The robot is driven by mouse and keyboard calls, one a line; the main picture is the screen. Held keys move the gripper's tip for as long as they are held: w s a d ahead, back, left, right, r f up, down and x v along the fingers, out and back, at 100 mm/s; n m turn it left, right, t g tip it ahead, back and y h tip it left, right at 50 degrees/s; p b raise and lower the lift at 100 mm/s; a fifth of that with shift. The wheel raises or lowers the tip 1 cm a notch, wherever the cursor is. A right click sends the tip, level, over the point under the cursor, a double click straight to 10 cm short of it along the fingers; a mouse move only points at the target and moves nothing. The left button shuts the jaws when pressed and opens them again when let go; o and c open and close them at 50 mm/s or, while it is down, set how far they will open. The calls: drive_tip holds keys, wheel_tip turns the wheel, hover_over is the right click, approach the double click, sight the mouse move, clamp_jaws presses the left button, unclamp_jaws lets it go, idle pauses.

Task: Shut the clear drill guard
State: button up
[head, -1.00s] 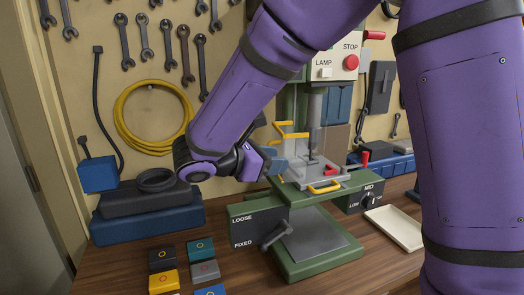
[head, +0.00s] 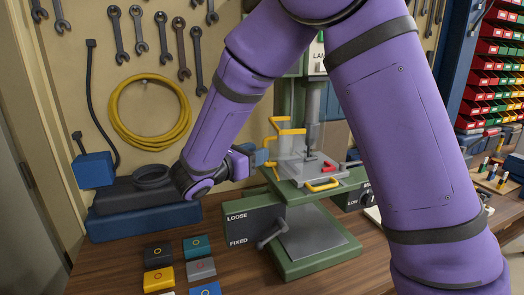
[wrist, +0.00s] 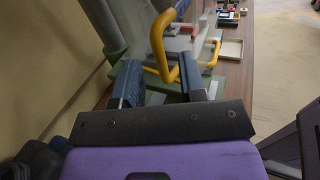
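The green drill press (head: 300,255) stands on the wooden bench. Its clear guard (head: 292,140) is hard to make out in the head view; yellow bars and a yellow handle (head: 279,124) show at its left side. In the wrist view the yellow handle (wrist: 158,40) reaches down between the two blue-grey fingers of my gripper (wrist: 158,85). The fingers are apart, with space on both sides of the bar. In the head view my gripper (head: 262,158) is at the left of the guard, partly hidden by its own wrist.
A grey work plate with a red clamp (head: 329,167) and a yellow front handle (head: 322,186) lies under the drill. Several coloured boxes (head: 201,269) lie front left. Black and blue cases (head: 140,215) stand at the left by the wall.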

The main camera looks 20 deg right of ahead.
sight(278, 148)
drive_tip(key=shift+x, duration=1.35)
drive_tip(key=shift+c, duration=0.2)
clamp_jaws()
drive_tip(key=shift+s, duration=0.1)
